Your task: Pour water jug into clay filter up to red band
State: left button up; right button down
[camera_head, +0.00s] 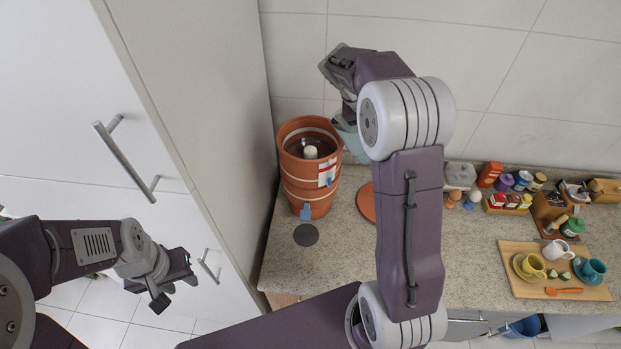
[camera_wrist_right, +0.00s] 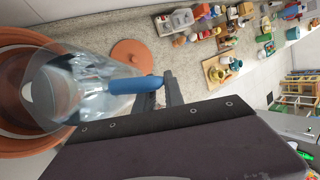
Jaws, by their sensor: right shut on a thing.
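The terracotta clay filter (camera_head: 308,192) stands open at the left of the counter, with a white candle (camera_head: 310,152) inside. A white label with red (camera_head: 327,172) is on its upper wall. My right gripper (camera_wrist_right: 160,92) is shut on the blue handle (camera_wrist_right: 125,85) of the clear water jug (camera_wrist_right: 75,80). The jug is tilted with its mouth over the filter's rim (camera_wrist_right: 45,152). In the head view only part of the jug (camera_head: 350,142) shows behind my right arm. The water level and any stream cannot be made out. My left gripper (camera_head: 172,282) is open and empty, left of the counter.
The terracotta lid (camera_head: 366,204) lies right of the filter, and a dark disc (camera_head: 306,235) lies in front. A tall cabinet (camera_head: 200,90) stands close on the left. Jars (camera_head: 505,182) and a wooden board with cups (camera_head: 530,282) occupy the right. The middle counter is clear.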

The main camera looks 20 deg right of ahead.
dwell(0.4)
jog(key=shift+r, duration=0.1)
jog(key=shift+w+p, duration=0.15)
jog(key=shift+p, duration=0.5)
jog(key=shift+w, duration=0.1)
jog(key=shift+f, duration=0.2)
jog(key=shift+g+h+p, duration=0.4)
jog(key=shift+p, duration=0.55)
jog(key=shift+r, duration=0.1)
dwell(0.3)
